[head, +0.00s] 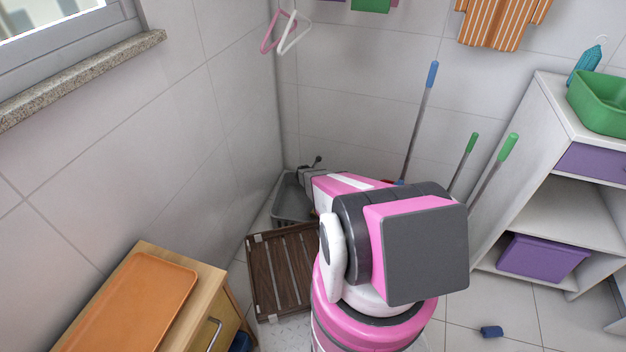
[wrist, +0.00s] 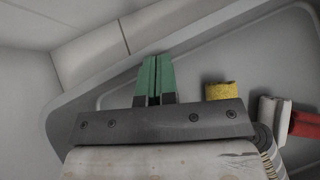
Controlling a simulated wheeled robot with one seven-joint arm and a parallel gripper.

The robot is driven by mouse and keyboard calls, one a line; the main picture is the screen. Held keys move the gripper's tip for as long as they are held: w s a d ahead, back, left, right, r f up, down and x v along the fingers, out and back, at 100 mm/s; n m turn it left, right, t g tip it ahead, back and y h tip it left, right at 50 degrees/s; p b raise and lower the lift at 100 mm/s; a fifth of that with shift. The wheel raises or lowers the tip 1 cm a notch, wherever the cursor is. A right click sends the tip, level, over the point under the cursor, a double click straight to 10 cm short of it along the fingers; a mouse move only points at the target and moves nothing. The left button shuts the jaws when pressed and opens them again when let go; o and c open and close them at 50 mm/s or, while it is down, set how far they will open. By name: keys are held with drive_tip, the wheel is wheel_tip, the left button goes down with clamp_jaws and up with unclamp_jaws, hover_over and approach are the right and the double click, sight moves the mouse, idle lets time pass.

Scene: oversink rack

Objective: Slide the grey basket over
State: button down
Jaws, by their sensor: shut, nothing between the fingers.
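The grey basket (head: 290,208) stands low in the back corner, partly hidden behind my pink and white arm. In the wrist view, a large grey container (wrist: 95,98), which looks like the same basket, fills most of the picture, with a raised rim along its left and far sides. My gripper (wrist: 154,72) is shut, its two green fingertips together and empty, in front of the container's far wall. I cannot tell whether they touch it. In the head view my arm largely hides the fingertips.
A yellow block (wrist: 221,91) and a red-and-white object (wrist: 300,123) show right of my fingers. A brown slatted rack (head: 280,270) lies in front of the basket. A wooden cabinet with an orange tray (head: 150,305) stands left. Upright handles (head: 420,120) and a white shelf (head: 560,215) are right.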

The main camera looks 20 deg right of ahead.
drive_tip(key=w+d, duration=0.5)
drive_tip(key=shift+w+d, duration=0.25)
idle(0.3)
